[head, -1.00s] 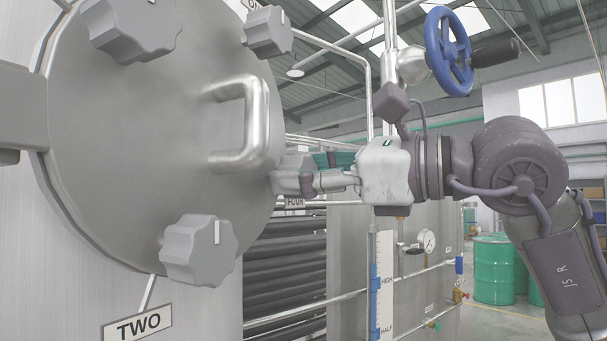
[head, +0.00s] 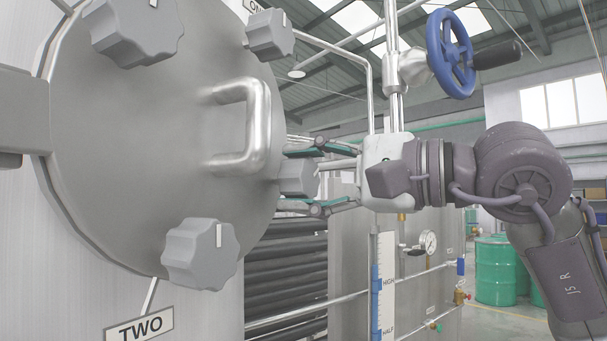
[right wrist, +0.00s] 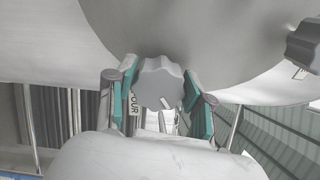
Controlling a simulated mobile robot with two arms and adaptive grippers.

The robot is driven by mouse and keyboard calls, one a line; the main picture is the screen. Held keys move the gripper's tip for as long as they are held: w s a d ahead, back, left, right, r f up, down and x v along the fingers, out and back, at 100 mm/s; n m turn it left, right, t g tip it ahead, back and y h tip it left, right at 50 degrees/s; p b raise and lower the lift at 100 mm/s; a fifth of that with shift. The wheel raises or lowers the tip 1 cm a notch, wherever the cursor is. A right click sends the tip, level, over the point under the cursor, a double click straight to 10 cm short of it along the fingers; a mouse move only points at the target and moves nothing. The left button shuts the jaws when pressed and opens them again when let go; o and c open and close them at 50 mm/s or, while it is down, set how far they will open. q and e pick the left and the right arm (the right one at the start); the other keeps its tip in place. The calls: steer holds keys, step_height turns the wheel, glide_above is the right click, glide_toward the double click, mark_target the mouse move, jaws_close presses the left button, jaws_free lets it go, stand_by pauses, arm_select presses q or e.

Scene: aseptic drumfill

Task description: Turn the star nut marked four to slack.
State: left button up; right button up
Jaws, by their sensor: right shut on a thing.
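The star nut marked four (head: 297,178) is a grey lobed knob at the right edge of the round steel lid (head: 150,150). In the right wrist view the nut (right wrist: 158,82) shows a pale line at its lower right, and the FOUR tag (right wrist: 134,104) hangs beside it, partly covered by a finger. My right gripper (head: 290,178) is shut on this nut, one teal-padded finger above it and one below in the head view. In the right wrist view the fingers (right wrist: 163,92) flank the nut left and right. My left gripper is out of view.
The lid carries a bar handle (head: 258,125) close to my fingers and other star nuts, one (head: 200,253) near the TWO tag (head: 139,329). A blue handwheel (head: 449,52) stands above my right wrist. A sight gauge (head: 387,285) and pipes lie below.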

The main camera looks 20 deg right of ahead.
steer(key=n, duration=0.5)
steer(key=shift+f+n, duration=0.2)
steer(key=shift+n, duration=0.1)
steer(key=n+p, duration=0.1)
steer(key=n, duration=0.4)
steer(key=shift+w+f, duration=0.1)
steer(key=shift+n, duration=0.3)
steer(key=o, duration=1.2)
steer(key=shift+c, duration=0.2)
steer(key=v, duration=1.2)
